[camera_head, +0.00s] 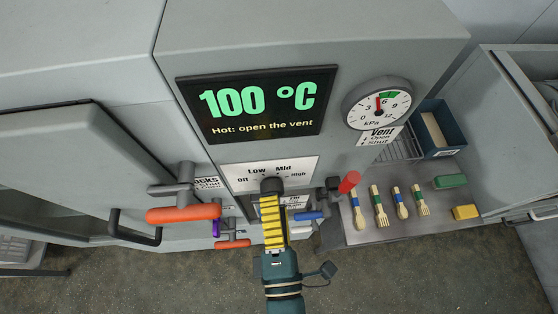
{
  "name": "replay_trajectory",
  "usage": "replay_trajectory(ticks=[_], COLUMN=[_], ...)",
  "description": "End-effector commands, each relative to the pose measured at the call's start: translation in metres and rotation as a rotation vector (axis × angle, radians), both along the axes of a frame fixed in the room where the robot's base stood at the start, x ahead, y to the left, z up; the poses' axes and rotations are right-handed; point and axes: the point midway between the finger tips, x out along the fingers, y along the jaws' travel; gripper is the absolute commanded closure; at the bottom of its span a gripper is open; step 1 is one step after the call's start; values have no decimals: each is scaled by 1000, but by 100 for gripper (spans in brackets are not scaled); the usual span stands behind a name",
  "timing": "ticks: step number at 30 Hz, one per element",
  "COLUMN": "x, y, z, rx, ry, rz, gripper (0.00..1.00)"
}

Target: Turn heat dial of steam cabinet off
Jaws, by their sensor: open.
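The steam cabinet's heat dial (271,184) is a dark knob on a white plate (235,172) marked Off, Low, Mid and High. My gripper (272,200), with yellow-and-black striped fingers, reaches up from below to the dial. The fingers line up one behind the other, so the gap between them is hidden. The gripper is open, with its tips at or just in front of the knob; I cannot tell if they touch it. The dial's pointer cannot be made out. The cabinet display (262,103) reads 100 °C and "Hot: open the vent".
An orange handle (184,213) stands left of the dial; a red-tipped lever (349,182) and a blue handle (308,216) are close on its right. A pressure gauge (378,103) is at upper right. Several spoons and forks (401,203) lie on a metal shelf (374,231) at right.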

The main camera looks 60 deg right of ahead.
Motion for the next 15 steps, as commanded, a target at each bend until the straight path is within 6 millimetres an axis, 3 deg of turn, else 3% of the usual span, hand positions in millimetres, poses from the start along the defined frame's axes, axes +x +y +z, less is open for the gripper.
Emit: replay_trajectory(ticks=[6, 15], x=[-20, -40], y=[37, 67], z=[0, 0], rx=[0, 0], ry=[0, 0], rz=[10, 3], gripper=[23, 23])
